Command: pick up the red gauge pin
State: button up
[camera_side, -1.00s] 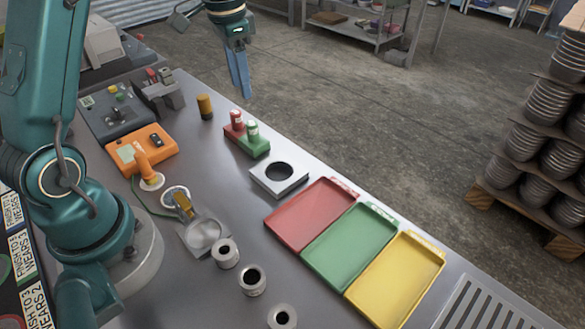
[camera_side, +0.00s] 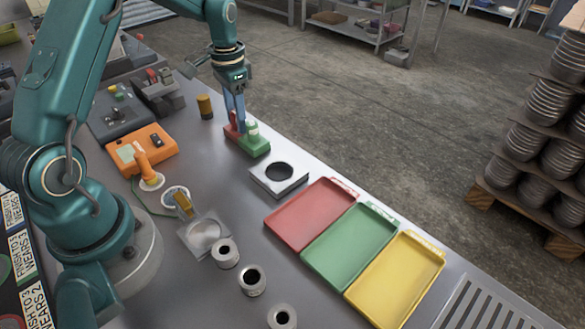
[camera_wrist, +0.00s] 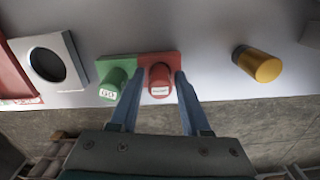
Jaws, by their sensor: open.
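The red gauge pin (camera_wrist: 159,80) stands upright in the red half of a small two-colour block (camera_wrist: 145,59). In the wrist view it lies between the tips of my open gripper (camera_wrist: 160,78), with a finger on either side. The green gauge pin (camera_wrist: 113,83) stands in the green half, just left of the left finger. In the side view my gripper (camera_side: 235,120) reaches down at the block and partly hides the red pin; the green pin (camera_side: 251,128) shows beside the fingers. I cannot tell whether either finger touches the red pin.
A yellow-topped cylinder (camera_side: 205,106) stands left of the block. A grey plate with a round hole (camera_side: 260,178) lies in front of it. Red (camera_side: 280,222), green (camera_side: 318,255) and yellow (camera_side: 360,292) trays line the table edge. Several metal bushings stand nearby.

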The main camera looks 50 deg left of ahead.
grip_shut()
jog(key=shift+r, duration=0.1)
